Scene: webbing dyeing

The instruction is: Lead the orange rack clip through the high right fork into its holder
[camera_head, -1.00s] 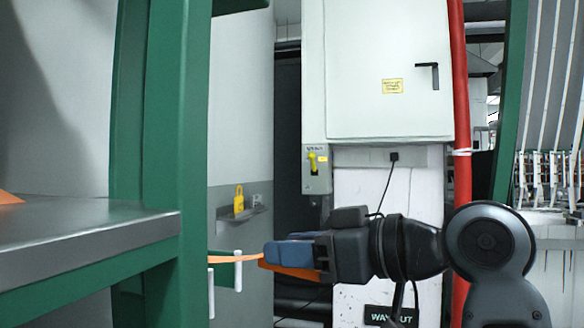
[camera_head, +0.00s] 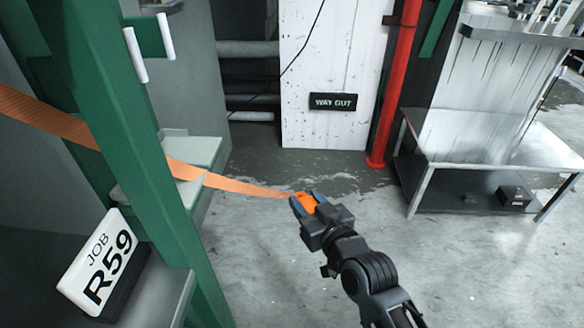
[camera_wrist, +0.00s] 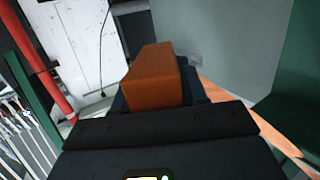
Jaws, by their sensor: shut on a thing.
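My gripper (camera_head: 306,203) is shut on the orange rack clip (camera_head: 304,201), out over the floor to the right of the green post. The clip also shows as an orange block between the jaws in the wrist view (camera_wrist: 153,78). Orange webbing (camera_head: 240,186) runs left from the clip, passes behind the post and rises to the left edge. A green fork with two white pegs (camera_head: 150,36) sticks out from the post at the upper left. In this view the webbing passes below it, outside the pegs. I cannot make out the clip's holder.
The green post (camera_head: 150,185) stands left of my gripper, with a pale ledge (camera_head: 195,152) by it. A JOB R59 sign (camera_head: 100,262) sits at lower left. A red pipe (camera_head: 395,85) and a metal table (camera_head: 480,165) stand at right. Open floor lies between.

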